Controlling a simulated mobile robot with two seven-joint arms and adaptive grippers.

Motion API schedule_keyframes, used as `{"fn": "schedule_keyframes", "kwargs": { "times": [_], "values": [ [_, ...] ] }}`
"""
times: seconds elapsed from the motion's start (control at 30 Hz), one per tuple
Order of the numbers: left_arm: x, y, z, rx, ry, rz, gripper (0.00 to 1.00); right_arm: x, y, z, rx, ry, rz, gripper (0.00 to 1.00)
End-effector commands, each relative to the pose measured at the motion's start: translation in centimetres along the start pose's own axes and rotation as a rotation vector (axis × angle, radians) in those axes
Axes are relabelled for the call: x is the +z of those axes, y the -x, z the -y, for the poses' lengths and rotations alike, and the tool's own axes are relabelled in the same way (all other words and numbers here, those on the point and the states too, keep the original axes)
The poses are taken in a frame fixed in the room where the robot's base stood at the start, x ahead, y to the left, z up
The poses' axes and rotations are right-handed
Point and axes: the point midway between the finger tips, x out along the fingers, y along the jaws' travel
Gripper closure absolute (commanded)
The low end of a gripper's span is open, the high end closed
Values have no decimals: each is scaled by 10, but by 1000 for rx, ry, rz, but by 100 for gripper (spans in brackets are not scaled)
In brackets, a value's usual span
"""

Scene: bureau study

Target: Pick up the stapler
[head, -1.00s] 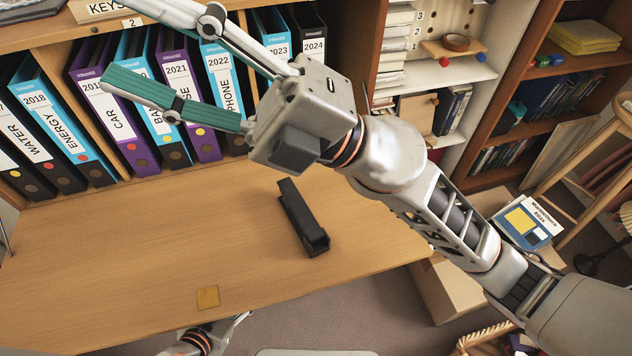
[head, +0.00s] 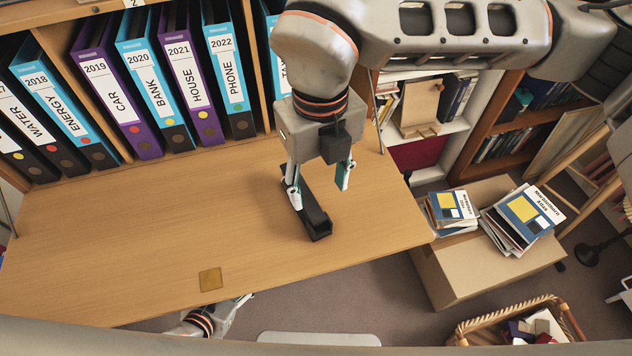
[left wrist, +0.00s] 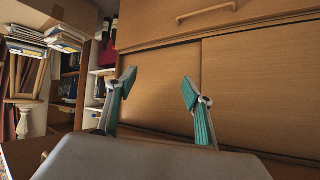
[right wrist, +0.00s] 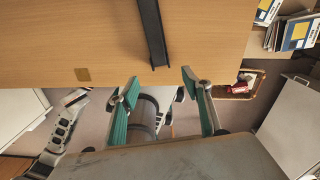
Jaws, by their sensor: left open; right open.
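The black stapler (head: 312,215) lies on the wooden desk, pointing from the shelf side toward the front edge. In the right wrist view the stapler (right wrist: 152,30) runs down from the top edge, ahead of the fingertips. My right gripper (head: 319,182) is open above the stapler in the head view, its fingers pointing down. One finger overlaps the stapler's left side in the picture and the other is to its right. I cannot tell the exact height. My left gripper (left wrist: 158,85) is open and empty below the desk, facing a wooden drawer and panel front.
The desk (head: 150,240) is mostly clear, with a small brass square (head: 210,279) near its front edge. Several ring binders (head: 180,75) stand behind it. A cardboard box (head: 480,262) with magazines is at the right, with a wicker basket (head: 520,320) below it.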

Motion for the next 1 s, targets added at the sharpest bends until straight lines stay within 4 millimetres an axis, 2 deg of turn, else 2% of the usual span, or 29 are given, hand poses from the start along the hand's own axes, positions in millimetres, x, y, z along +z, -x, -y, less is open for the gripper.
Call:
{"fn": "schedule_keyframes", "kwargs": {
  "times": [0.37, 0.87, 1.0],
  "values": [
    [20, -8, -1, -3, -15, 18, 48, -1, -39, 0, 3, 0, -7, 51],
    [21, -20, 10, -24, -38, 1, 48, -1, -91, -1, 4, 2, -5, 51],
    [26, -21, 9, -23, -42, 10, 48, -1, -101, -1, 3, 2, -4, 51]
  ]
}}
